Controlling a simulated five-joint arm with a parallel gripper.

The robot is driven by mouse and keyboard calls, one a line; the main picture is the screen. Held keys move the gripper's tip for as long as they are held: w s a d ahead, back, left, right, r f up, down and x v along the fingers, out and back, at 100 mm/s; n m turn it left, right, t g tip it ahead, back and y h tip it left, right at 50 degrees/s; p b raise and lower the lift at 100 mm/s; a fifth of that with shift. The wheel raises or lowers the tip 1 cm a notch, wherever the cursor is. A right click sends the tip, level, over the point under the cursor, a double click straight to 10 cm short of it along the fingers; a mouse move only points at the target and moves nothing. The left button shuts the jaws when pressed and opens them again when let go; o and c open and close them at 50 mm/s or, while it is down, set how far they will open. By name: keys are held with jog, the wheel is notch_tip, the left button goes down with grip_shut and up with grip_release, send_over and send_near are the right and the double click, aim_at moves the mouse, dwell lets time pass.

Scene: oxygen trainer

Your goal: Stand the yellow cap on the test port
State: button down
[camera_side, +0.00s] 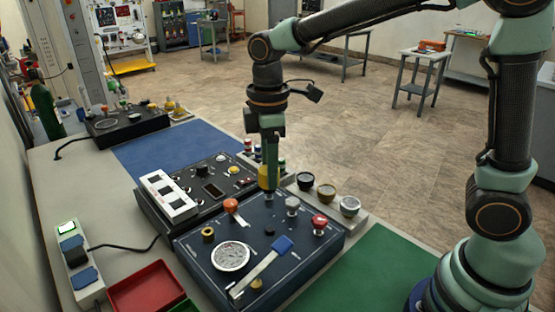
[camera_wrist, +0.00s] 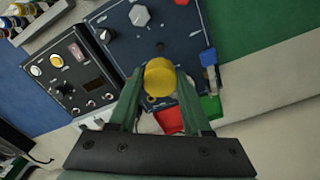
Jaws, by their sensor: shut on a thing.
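The yellow cap (camera_side: 268,177) is held between the fingers of my gripper (camera_side: 269,162), above the far part of the dark blue panel (camera_side: 190,249). In the wrist view the cap (camera_wrist: 159,75) sits between the two green fingertips (camera_wrist: 159,84), over the same panel. My gripper is shut on it. The panel bears a brass ring fitting (camera_side: 208,235) and a small dark fitting (camera_side: 270,231); I cannot tell which is the test port. The cap appears clear of the panel, though its height is hard to judge.
The panel also carries a round gauge (camera_side: 230,257), an orange knob (camera_side: 231,205), a red knob (camera_side: 319,222), a grey knob (camera_side: 292,204) and a blue-ended lever (camera_side: 283,244). Several caps stand behind it, including a black one (camera_side: 305,180). A red tray (camera_side: 147,288) lies front left.

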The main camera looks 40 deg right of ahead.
notch_tip(320, 180, up, 6)
jog(key=shift+f, duration=0.15)
jog(key=shift+w+a, duration=0.15)
jog(key=shift+a, duration=0.05)
jog(key=w+a+f, duration=0.7)
jog(key=a+f, duration=0.3)
jog(key=shift+w+a, duration=0.15)
jog(key=shift+a, duration=0.15)
jog(key=shift+f, duration=2.45)
jog(key=shift+f, duration=0.55)
jog(key=shift+f, duration=0.35)
jog(key=shift+f, duration=0.65)
jog(key=shift+f, duration=0.35)
